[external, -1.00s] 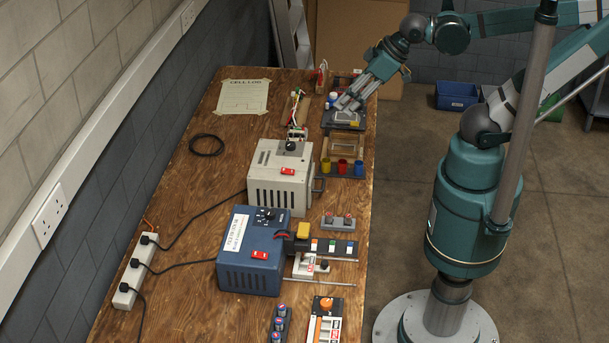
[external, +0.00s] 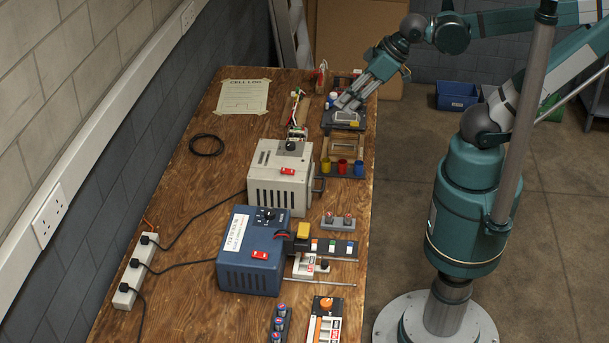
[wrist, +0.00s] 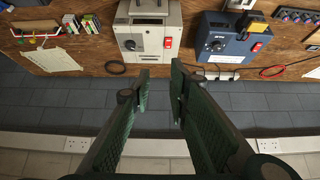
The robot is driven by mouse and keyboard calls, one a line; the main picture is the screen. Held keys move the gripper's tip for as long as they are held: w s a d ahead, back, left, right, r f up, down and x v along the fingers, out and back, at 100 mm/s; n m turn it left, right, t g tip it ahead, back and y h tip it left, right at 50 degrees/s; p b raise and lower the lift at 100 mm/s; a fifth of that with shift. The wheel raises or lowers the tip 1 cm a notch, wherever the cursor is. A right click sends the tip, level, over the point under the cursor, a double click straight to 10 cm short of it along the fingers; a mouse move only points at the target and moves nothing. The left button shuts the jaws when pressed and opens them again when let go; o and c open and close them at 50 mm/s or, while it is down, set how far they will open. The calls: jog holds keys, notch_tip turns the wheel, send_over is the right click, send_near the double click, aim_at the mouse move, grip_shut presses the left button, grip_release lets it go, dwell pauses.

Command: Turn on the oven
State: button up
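A grey metal box (external: 283,178) with a black dial (external: 291,146), a red switch (external: 287,171) and a side handle stands mid-table. It looks like the oven, but I cannot read a label saying so. In the wrist view the grey box (wrist: 146,28) is at the top centre, with its red switch (wrist: 168,42) and dial (wrist: 130,44). Whether the switch is on or off cannot be told. My gripper (external: 346,104) is over the far right end of the table, apart from the box. In the wrist view my gripper (wrist: 160,78) is open and empty.
A blue box (external: 250,252) with its own dial and red switch stands nearer, beside the grey box. A power strip (external: 130,283) and cables lie along the left edge. Coloured cups (external: 343,168) and small trays line the right edge.

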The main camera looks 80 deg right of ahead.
grip_shut()
jog(key=n+g+p, duration=0.5)
jog(key=n+g, duration=0.1)
jog(key=n, duration=1.2)
send_over(285, 170)
jog(key=s, duration=0.3)
notch_tip(285, 170, down, 9)
jog(key=shift+w+r, duration=0.2)
jog(key=shift+w, duration=0.05)
jog(key=shift+f, duration=0.15)
jog(key=shift+w+f+b, duration=0.25)
jog(key=shift+w+f, duration=0.05)
jog(key=shift+f, duration=1.95)
jog(key=shift+w+f+b, duration=0.3)
jog(key=shift+w+f, duration=0.05)
jog(key=shift+f, duration=1.95)
jog(key=shift+w+f+b, duration=0.25)
jog(key=shift+w+f, duration=0.05)
jog(key=shift+f, duration=1.95)
jog(key=shift+f, duration=0.1)
